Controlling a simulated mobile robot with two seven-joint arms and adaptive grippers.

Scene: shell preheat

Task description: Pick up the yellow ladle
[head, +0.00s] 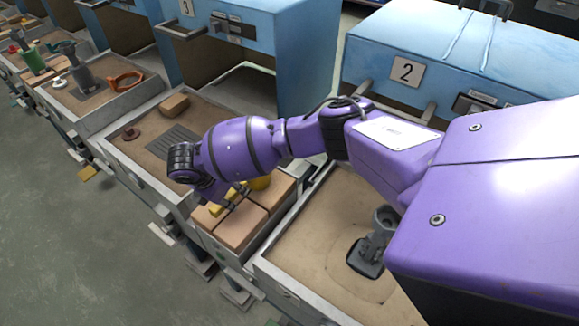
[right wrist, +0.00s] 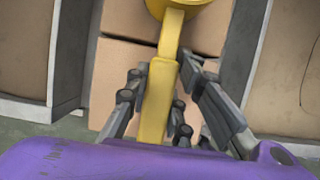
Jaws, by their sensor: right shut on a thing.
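The yellow ladle shows in the right wrist view with its handle (right wrist: 158,95) running between my right gripper's fingers (right wrist: 160,105) and its rounded yellow end (right wrist: 180,8) at the top edge. In the head view my right gripper (head: 227,200) is over the tan blocks, and parts of the yellow ladle (head: 260,183) show beside and behind it. My right gripper is shut on the ladle's handle. I cannot tell whether the ladle still touches the blocks. My left gripper is not in view.
Tan blocks (head: 228,236) lie under the ladle between two sandy trays. A grey tool (head: 378,240) stands in the right tray. A brown block (head: 174,105) and a dark grate (head: 172,142) lie in the left tray.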

